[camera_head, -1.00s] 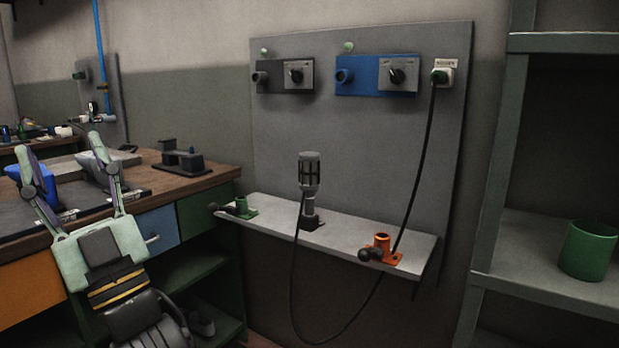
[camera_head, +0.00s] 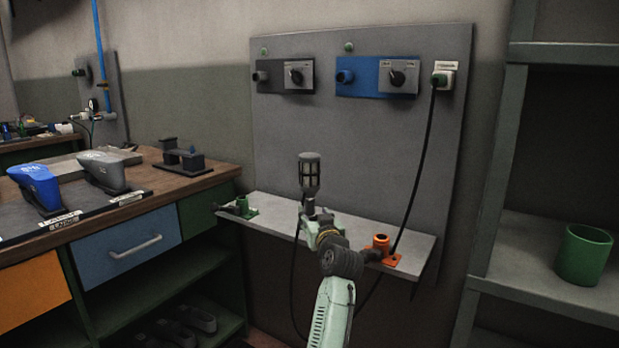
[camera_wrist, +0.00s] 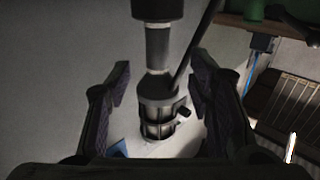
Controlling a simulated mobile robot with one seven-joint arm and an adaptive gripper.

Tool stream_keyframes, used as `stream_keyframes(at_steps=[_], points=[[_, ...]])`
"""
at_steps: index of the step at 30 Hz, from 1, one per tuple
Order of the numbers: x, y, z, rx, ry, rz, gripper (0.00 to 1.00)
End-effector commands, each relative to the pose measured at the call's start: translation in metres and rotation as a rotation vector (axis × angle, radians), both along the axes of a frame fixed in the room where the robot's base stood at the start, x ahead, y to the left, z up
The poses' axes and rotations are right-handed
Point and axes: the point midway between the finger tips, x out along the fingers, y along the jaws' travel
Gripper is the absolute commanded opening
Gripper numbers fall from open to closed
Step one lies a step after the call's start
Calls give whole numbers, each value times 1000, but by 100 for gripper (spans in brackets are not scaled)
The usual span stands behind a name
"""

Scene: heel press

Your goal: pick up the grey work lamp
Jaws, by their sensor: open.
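The grey work lamp (camera_head: 310,172) stands upright on the wall shelf, its caged head at the top. My gripper (camera_head: 314,208) is at its lower part in the head view and hides the handle and foot. In the wrist view the lamp's cage (camera_wrist: 158,120) and handle show upside down between the two fingers. My gripper (camera_wrist: 160,80) is open there, one finger on each side of the lamp, with gaps visible on both sides. A black cable hangs below the shelf, partly hidden by my arm.
The shelf (camera_head: 410,242) also bears an orange holder (camera_head: 381,250) at right and a green holder (camera_head: 241,207) at left. The cable runs up to a plug (camera_head: 442,82) on the grey panel. A bench (camera_head: 215,175) stands left, a rack with a green cup (camera_head: 583,255) right.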

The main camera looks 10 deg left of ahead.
Motion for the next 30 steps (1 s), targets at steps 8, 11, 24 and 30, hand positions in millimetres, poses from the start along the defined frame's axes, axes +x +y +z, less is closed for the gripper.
stream_keyframes(at_steps=[8,11,24,30], points=[[21,9,4,3,-1,0,48],[34,14,6,4,-1,1,48],[59,24,2,2,-1,-1,48],[58,24,2,1,-2,-1,40]])
